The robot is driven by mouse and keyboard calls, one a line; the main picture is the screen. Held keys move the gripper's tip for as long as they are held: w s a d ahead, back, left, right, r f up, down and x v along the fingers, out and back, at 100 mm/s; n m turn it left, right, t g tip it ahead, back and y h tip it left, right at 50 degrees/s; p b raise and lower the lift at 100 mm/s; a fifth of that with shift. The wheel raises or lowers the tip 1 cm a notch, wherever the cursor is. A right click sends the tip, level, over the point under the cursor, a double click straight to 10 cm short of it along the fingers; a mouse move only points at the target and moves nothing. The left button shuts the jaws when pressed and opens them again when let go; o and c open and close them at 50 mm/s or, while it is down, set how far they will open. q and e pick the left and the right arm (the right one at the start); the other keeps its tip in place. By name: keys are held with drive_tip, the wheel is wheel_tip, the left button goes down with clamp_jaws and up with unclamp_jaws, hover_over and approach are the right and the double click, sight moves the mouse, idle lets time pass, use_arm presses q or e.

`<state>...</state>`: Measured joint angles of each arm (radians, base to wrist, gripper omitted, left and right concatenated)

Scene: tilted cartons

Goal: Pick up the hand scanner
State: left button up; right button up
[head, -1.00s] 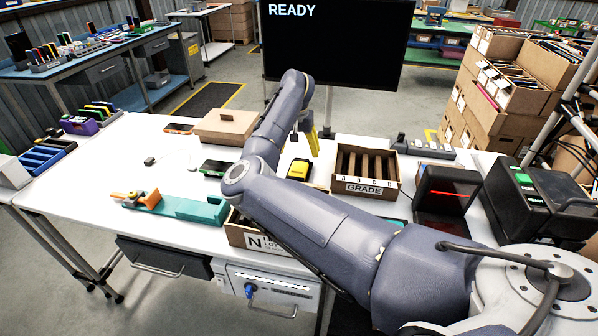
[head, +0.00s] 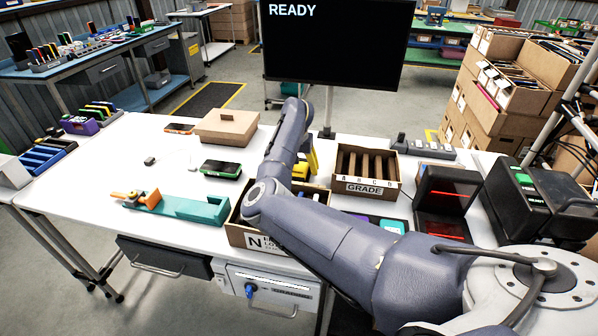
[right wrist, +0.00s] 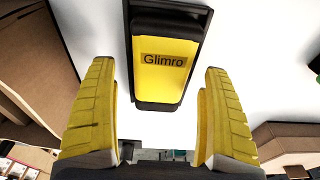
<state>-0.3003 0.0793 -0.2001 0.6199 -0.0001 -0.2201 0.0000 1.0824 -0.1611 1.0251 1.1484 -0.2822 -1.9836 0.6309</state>
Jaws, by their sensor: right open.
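The hand scanner appears to be the yellow and black device labelled "Glimro" (right wrist: 160,58) in the right wrist view. In the head view a yellow finger (head: 312,162) shows just beyond my arm. My left gripper is not in view.
The cardboard "GRADE" box (head: 372,187) stands right of the scanner. An open labelled carton (head: 252,238) sits in front, partly under my arm.

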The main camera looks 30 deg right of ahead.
drive_tip(key=shift+f, duration=0.2)
drive_tip(key=c, duration=1.1)
drive_tip(key=shift+w+r, duration=0.1)
